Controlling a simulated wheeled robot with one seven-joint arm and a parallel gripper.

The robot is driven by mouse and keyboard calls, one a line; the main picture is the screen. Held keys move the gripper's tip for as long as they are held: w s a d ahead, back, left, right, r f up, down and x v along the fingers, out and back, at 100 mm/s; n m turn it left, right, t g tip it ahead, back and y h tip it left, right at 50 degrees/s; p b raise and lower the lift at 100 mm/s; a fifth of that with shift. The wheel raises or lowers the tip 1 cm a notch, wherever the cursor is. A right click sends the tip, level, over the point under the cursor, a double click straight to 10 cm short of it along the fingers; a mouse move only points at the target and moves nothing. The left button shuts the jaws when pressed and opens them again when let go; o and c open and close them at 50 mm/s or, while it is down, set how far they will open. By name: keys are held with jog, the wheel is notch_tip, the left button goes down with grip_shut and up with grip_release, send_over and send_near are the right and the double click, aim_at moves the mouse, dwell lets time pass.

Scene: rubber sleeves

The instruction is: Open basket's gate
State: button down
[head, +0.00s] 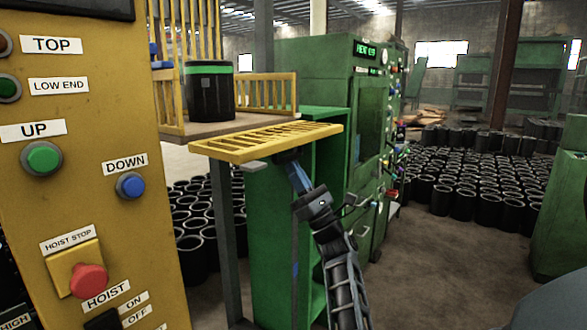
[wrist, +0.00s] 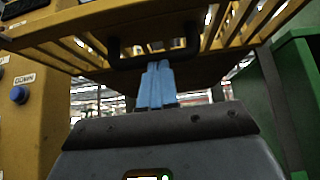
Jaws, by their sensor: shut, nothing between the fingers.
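The basket's yellow barred gate (head: 265,141) is folded down and lies about flat at the front edge of the basket floor (head: 222,127) in the head view. Its bars also show overhead in the wrist view (wrist: 225,25). A black handle (wrist: 125,61) hangs on the gate's underside. My gripper (head: 295,166) is under the gate, pointing up, with its blue fingers together and empty. In the wrist view the fingertips (wrist: 158,65) are at the handle's bar; I cannot tell whether they touch it.
A black sleeve with a green band (head: 210,90) stands on the basket floor behind the gate. A yellow control panel (head: 95,210) is close on the left. A green cabinet (head: 325,135) stands just right of the gate. Several black sleeves (head: 465,200) cover the floor at right.

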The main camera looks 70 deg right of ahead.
jog(key=r+p, duration=0.1)
jog(key=s+r+p, duration=0.1)
jog(key=r+g+p, duration=0.1)
jog(key=shift+s+a, duration=0.2)
jog(key=shift+s, duration=0.05)
